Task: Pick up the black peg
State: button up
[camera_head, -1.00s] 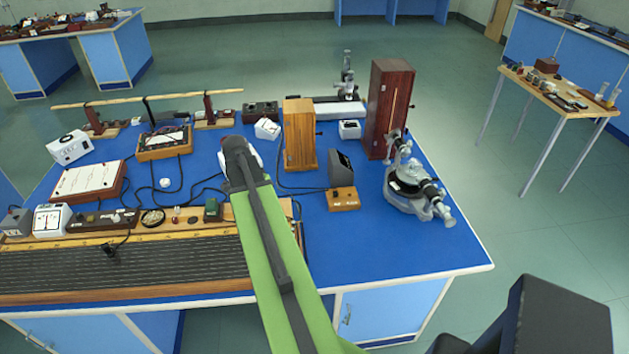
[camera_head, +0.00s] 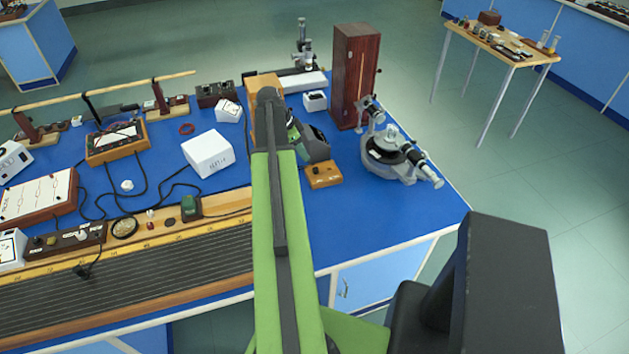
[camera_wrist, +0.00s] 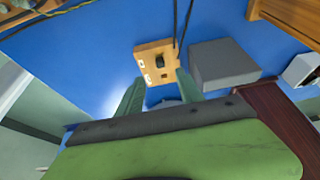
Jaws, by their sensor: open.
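The black peg (camera_wrist: 160,62) stands on a small wooden block (camera_wrist: 152,50) in the wrist view, between two pale marks and a dark square spot. In the head view the block (camera_head: 324,175) lies on the blue bench top in front of a dark grey box; the peg is too small to make out there. My gripper (camera_wrist: 158,90) is open, its two green fingers pointing towards the block with nothing between them. In the head view my gripper (camera_head: 300,135) is partly hidden by my arm and hangs behind the block, by the grey box.
The grey box (camera_wrist: 222,63) is close beside the block. A metal spectrometer (camera_head: 395,155) and a tall dark wooden case (camera_head: 354,75) stand to the right. A white box (camera_head: 208,153) is to the left. Bare blue bench (camera_head: 370,215) lies in front.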

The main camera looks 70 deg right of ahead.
jog(key=b, duration=0.3)
send_over(314, 169)
jog(key=w+a, duration=0.2)
notch_tip(314, 169, down, 4)
jog(key=f, duration=0.1)
jog(key=shift+d, duration=0.3)
jog(key=b+x, duration=0.5)
jog(key=shift+s+f, duration=0.1)
jog(key=shift+r, duration=0.2)
grip_shut()
